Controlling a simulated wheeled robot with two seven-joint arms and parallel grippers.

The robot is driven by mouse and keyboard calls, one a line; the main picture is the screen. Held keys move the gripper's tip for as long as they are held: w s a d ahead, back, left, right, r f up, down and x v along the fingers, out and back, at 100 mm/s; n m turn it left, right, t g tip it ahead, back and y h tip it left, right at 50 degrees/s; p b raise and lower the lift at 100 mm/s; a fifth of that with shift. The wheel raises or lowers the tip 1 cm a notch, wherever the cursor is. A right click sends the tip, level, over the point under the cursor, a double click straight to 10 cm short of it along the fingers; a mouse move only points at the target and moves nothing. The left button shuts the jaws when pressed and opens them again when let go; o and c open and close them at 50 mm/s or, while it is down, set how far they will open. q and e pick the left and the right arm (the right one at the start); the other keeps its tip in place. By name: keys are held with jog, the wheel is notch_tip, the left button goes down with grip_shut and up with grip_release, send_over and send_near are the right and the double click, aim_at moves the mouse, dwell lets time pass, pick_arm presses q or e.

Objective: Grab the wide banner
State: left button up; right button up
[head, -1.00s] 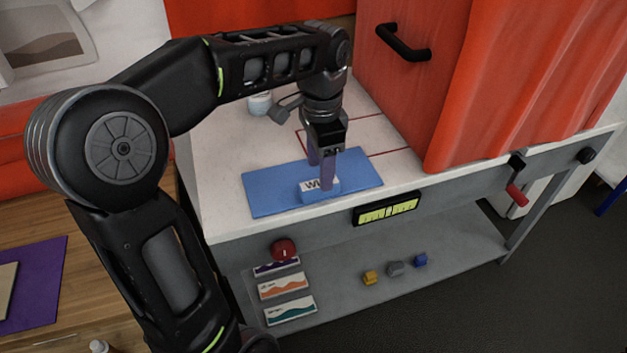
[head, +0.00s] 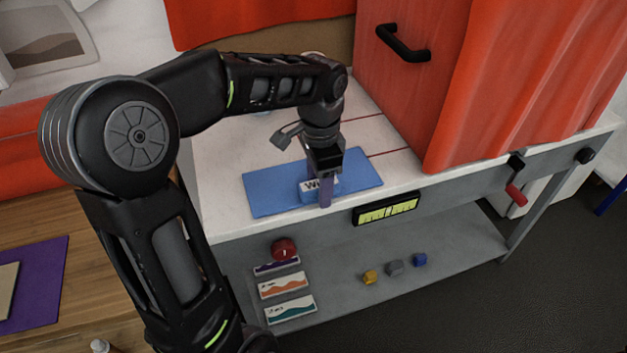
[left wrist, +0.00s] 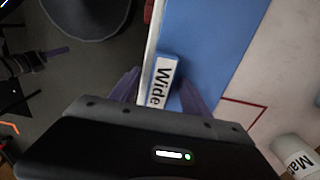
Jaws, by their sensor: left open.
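The wide banner (head: 308,187) is a small blue block with a white label, lying at the front part of a blue mat (head: 265,192) on the white bench top. In the left wrist view the block (left wrist: 161,82) shows the word "Wide". My left gripper (head: 319,188) points down over it, open. In the left wrist view its two purple fingers (left wrist: 158,92) stand on either side of the block, with a gap visible at the left finger. Part of the block is hidden by a finger in the head view. My right gripper is not in view.
A red cabinet (head: 405,90) and an orange curtain (head: 520,90) stand right of the mat. A white labelled cylinder (left wrist: 295,153) is near the gripper in the left wrist view. A red knob (head: 284,249) and a yellow gauge (head: 386,209) are on the bench front.

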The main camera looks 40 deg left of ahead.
pick_arm(q)
jog(key=shift+c, duration=0.5)
grip_shut()
